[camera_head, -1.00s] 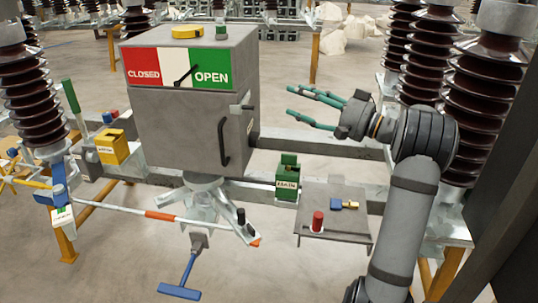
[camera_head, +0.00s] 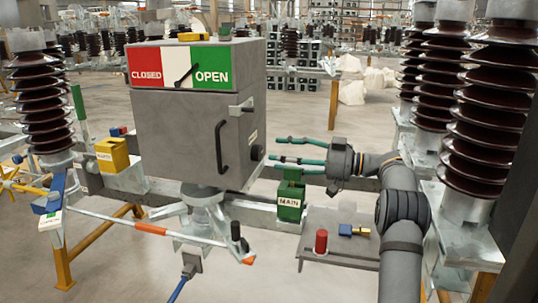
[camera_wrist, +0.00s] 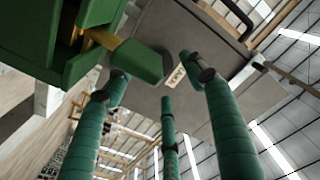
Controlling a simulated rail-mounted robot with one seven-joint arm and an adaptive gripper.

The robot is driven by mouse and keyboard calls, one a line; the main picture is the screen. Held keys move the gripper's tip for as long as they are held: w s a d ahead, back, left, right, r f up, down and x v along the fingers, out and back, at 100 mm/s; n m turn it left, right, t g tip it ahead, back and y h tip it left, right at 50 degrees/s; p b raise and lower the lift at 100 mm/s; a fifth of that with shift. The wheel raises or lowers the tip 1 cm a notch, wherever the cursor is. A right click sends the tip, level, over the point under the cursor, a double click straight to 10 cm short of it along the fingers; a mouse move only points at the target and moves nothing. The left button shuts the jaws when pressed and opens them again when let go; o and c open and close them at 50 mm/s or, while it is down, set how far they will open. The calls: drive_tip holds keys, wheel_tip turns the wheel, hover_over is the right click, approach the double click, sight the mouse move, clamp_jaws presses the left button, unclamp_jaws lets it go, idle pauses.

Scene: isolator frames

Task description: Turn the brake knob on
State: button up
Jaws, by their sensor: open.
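The brake knob (camera_head: 257,152) is a dark round knob low on the right side of the grey box (camera_head: 185,130). In the wrist view the dark knob (camera_wrist: 154,60) sits on the grey box wall, partly behind a green block, beside a small pale label (camera_wrist: 176,76). My gripper (camera_head: 276,150) has green fingers spread apart and empty. They point left at the knob, with a small gap visible between the tips and it. In the wrist view the gripper (camera_wrist: 160,85) shows its spread fingers around the line to the knob. The knob's exact setting cannot be told.
The green MAIN block (camera_head: 290,200) stands just below my fingers and looms close at upper left in the wrist view. A black handle (camera_head: 221,147) is on the box front. A shelf (camera_head: 335,240) bears a red cylinder (camera_head: 321,241). Brown insulators (camera_head: 485,110) rise at right.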

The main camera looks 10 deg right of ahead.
sight(261, 153)
drive_tip(key=shift+x, duration=2.2)
drive_tip(key=c, duration=1.1)
drive_tip(key=shift+c, duration=0.2)
